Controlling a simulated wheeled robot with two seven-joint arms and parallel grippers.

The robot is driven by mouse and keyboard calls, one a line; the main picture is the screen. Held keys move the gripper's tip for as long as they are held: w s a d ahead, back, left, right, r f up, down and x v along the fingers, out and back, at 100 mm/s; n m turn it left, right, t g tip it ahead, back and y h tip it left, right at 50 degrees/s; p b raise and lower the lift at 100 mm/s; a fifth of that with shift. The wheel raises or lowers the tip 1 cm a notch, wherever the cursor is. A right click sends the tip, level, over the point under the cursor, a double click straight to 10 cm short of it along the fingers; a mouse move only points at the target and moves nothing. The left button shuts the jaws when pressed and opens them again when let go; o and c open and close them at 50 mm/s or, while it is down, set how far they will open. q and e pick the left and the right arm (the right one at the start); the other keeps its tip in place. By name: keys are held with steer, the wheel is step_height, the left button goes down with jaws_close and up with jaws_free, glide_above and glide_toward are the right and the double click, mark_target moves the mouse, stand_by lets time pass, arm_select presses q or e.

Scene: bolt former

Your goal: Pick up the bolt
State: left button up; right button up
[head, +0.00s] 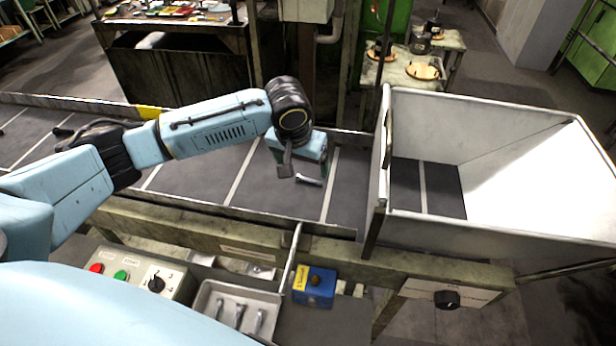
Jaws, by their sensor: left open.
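A small metallic bolt (309,181) lies on the dark conveyor belt (205,172), close to a pale cross line. My left gripper (304,172) comes in from the left and points down just above the belt, right beside the bolt. It is open. I cannot tell whether a finger touches the bolt, and part of the bolt may be hidden by the gripper. My right gripper is not in view.
A large white metal hopper (520,232) stands over the belt's right end. In front are a metal tray (207,297) with several bolts, a button panel (135,275) and a blue box (313,287). Low rails edge the belt; its left stretch is mostly clear.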

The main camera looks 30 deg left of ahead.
mark_target(309, 179)
arm_select(q)
steer(key=shift+w+x, duration=0.2)
steer(key=shift+x, duration=1.35)
steer(key=x, duration=0.3)
steer(key=shift+w+d+f+p, duration=0.1)
steer(key=shift+w+d+p, duration=0.1)
steer(key=shift+w+p, duration=0.15)
steer(key=shift+w+f, duration=0.1)
steer(key=shift+f, duration=0.3)
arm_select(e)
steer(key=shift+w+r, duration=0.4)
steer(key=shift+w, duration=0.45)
arm_select(q)
steer(key=c, duration=1.2)
